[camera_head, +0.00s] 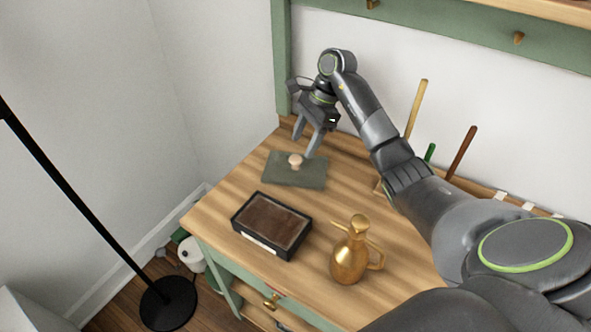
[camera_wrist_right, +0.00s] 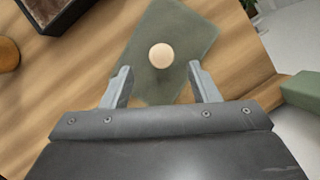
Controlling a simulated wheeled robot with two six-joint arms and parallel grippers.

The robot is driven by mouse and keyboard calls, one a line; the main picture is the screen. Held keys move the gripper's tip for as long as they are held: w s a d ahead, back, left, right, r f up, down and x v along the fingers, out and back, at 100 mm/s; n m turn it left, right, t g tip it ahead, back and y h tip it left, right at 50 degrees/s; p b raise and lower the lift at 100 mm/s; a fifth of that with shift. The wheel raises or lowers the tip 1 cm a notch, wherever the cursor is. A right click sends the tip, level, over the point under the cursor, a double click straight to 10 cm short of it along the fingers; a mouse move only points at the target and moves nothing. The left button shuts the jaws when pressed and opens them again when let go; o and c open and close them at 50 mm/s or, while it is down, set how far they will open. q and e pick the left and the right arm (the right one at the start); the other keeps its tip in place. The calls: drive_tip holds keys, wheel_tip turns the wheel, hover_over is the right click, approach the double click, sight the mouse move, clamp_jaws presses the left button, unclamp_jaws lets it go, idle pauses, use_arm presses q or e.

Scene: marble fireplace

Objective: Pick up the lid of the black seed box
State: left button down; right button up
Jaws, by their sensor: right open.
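The lid (camera_head: 310,178) is a flat dark grey-green panel with a round pale knob (camera_head: 295,160), lying on the wooden tabletop behind the box. The black seed box (camera_head: 271,225) stands open in front of it, filled with brown soil. My right gripper (camera_head: 305,146) is open and empty, fingers pointing down, just above and behind the lid. In the right wrist view the lid (camera_wrist_right: 185,35) lies ahead of the gripper (camera_wrist_right: 159,68), with the knob (camera_wrist_right: 161,56) lined up between the fingertips. The box's corner (camera_wrist_right: 55,12) shows at the upper left. My left gripper is not in view.
A brass watering can (camera_head: 350,258) stands at the front right of the table (camera_head: 205,212). Wooden-handled tools (camera_head: 462,152) stand at the back beside my right arm. A green upright (camera_head: 281,60) rises at the back left corner. A black floor stand (camera_head: 75,190) is left of the table.

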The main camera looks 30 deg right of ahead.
sight(296, 158)
drive_tip(key=shift+f, duration=0.35)
drive_tip(key=shift+a+f+b, duration=0.1)
drive_tip(key=shift+f+b, duration=0.1)
drive_tip(key=shift+b, duration=0.1)
drive_tip(key=x, duration=0.4)
drive_tip(key=shift+w+a+f, duration=0.1)
drive_tip(key=shift+a, duration=0.1)
drive_tip(key=c, duration=1.1)
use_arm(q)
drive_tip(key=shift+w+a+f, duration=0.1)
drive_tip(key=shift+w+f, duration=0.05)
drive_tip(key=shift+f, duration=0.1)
use_arm(e)
drive_tip(key=shift+o, duration=0.2)
